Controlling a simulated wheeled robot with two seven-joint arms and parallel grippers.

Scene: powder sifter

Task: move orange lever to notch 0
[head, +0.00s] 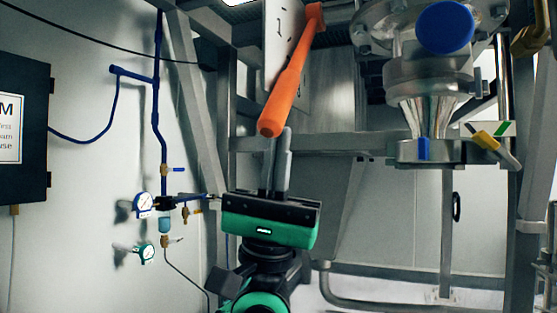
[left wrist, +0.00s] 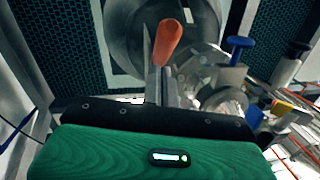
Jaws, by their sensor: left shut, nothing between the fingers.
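The orange lever (head: 290,84) slants from its pivot at the upper right down to its rounded free end at the lower left. It is in front of a white plate (head: 282,40) marked with a 1. My left gripper (head: 279,134) is shut and empty, with its fingers pointing up right at the lever's lower end. In the left wrist view the lever's end (left wrist: 168,42) shows just past the fingertips. I cannot tell whether they touch. A notch 0 mark is not visible. My right gripper is not in view.
A steel sifter outlet (head: 428,80) with a blue cap (head: 445,27) and a yellow handle (head: 487,140) is at the right. Metal frame posts (head: 200,100) stand behind my gripper. Blue pipes with gauges (head: 144,204) and a dark box (head: 24,130) are on the left wall.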

